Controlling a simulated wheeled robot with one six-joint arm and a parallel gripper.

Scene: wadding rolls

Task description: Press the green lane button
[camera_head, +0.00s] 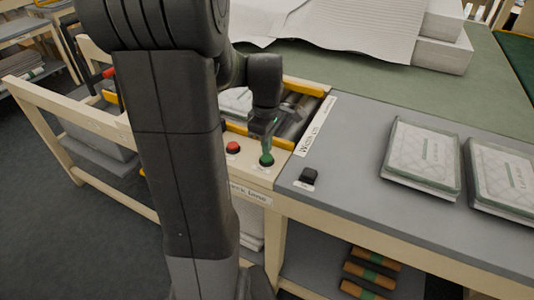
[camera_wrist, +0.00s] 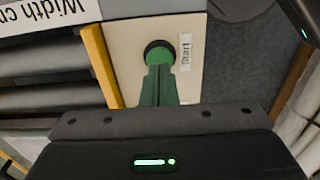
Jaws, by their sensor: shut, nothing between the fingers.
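The green button (camera_head: 266,161) sits in a dark ring on the cream panel (camera_head: 246,171) at the end of the roller lane. In the wrist view the green button (camera_wrist: 158,53) shows at the top centre, beside a "Start" label (camera_wrist: 186,52). My gripper (camera_head: 267,148) points down right above the button, its narrow greenish fingers shut together and empty. In the wrist view my gripper (camera_wrist: 158,72) has its fingertips overlapping the near side of the button. I cannot tell whether the tips touch it or how far it is pressed.
A red button (camera_head: 233,147) is left of the green one. Rollers (camera_head: 296,120) with yellow rails lie just behind. A small black object (camera_head: 308,175) and wrapped packs (camera_head: 422,155) lie on the grey table (camera_head: 350,205) to the right. My arm hides part of the lane.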

